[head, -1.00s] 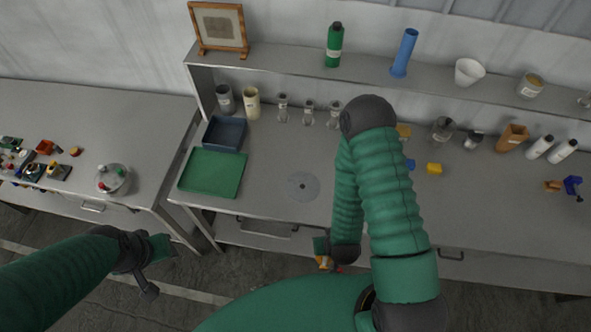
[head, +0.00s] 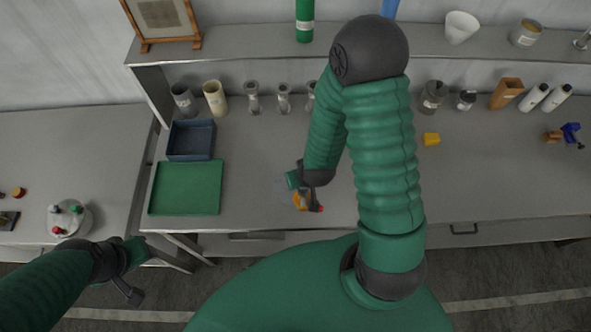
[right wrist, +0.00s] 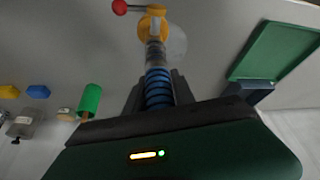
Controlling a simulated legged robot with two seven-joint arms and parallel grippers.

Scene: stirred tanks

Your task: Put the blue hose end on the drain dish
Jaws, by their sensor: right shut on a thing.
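The blue hose end (right wrist: 158,90) is a ribbed blue piece between the dark fingers of my right gripper (right wrist: 155,95) in the right wrist view. A clear section and a yellow-orange fitting with a red knob extend beyond it. The drain dish (right wrist: 178,44) is a flat grey disc, partly behind the yellow fitting there. In the head view my right gripper (head: 299,190) is over the dish (head: 281,186), mostly hiding it. I cannot tell whether the fitting touches the dish. My left gripper (head: 132,270) is at lower left, away from these things; its jaw opening is unclear.
A green tray (head: 186,188) and a blue bin (head: 191,140) are left of the dish. Several bottles and jars stand along the back, below a shelf (head: 260,45). A yellow block (head: 431,139) lies to the right. The bench front between them is largely clear.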

